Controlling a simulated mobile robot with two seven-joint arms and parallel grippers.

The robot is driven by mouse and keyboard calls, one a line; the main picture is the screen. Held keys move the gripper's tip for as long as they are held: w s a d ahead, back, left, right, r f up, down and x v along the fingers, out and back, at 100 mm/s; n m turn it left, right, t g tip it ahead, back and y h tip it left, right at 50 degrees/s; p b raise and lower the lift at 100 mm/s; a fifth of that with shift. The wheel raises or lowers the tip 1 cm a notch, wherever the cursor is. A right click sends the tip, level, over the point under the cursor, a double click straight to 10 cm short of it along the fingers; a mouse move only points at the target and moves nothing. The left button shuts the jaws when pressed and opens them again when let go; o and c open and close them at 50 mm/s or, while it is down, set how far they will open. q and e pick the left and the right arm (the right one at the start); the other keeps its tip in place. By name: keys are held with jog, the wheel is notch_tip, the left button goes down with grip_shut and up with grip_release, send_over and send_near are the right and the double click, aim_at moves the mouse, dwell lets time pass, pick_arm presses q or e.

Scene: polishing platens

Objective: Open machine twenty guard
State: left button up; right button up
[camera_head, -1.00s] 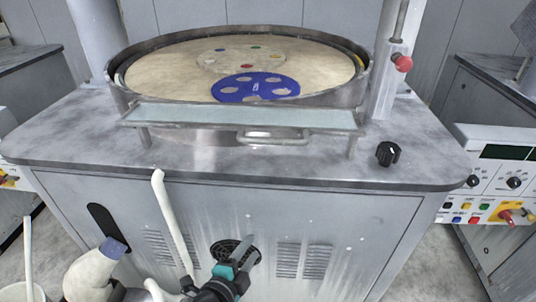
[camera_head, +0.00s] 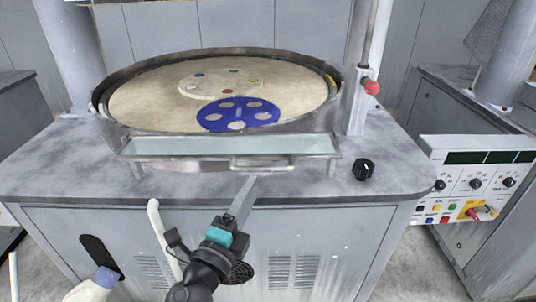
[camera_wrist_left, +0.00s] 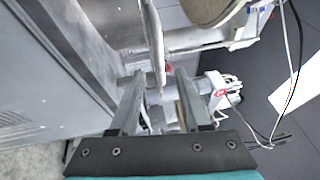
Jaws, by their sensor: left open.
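The guard (camera_head: 190,147) is a low, pale see-through panel in a metal frame, standing across the front of the round polishing platen bowl. Its metal bar handle (camera_head: 262,164) is on its front, right of centre. My left gripper (camera_head: 248,184) is open and empty, reaching up from below to just short of the handle. In the left wrist view, a curved metal bar that looks like the handle (camera_wrist_left: 155,45) lies ahead of the gap between the open fingers (camera_wrist_left: 159,82). I cannot tell whether they touch.
The platen (camera_head: 145,103) carries a blue holed disc (camera_head: 238,115) and a pale disc with coloured dots. A black knob (camera_head: 364,169) is right of the guard, and a red knob (camera_head: 372,88) is on the post. A control panel (camera_head: 476,183) stands at right. A pale hose (camera_head: 160,232) hangs in front.

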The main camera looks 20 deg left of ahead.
aim_at(262, 171)
pick_arm(q)
jog(key=w, duration=0.2)
jog(key=w+r+p, duration=0.1)
jog(key=w, duration=0.2)
jog(key=w+d, duration=0.1)
jog(key=w, duration=0.2)
jog(key=shift+w+r+p, duration=0.2)
jog(key=shift+p, duration=0.15)
jog(key=shift+w+d, duration=0.15)
jog(key=shift+w, duration=0.8)
jog(key=shift+r, duration=0.1)
jog(key=c, duration=0.7)
jog(key=shift+r, duration=0.1)
grip_shut()
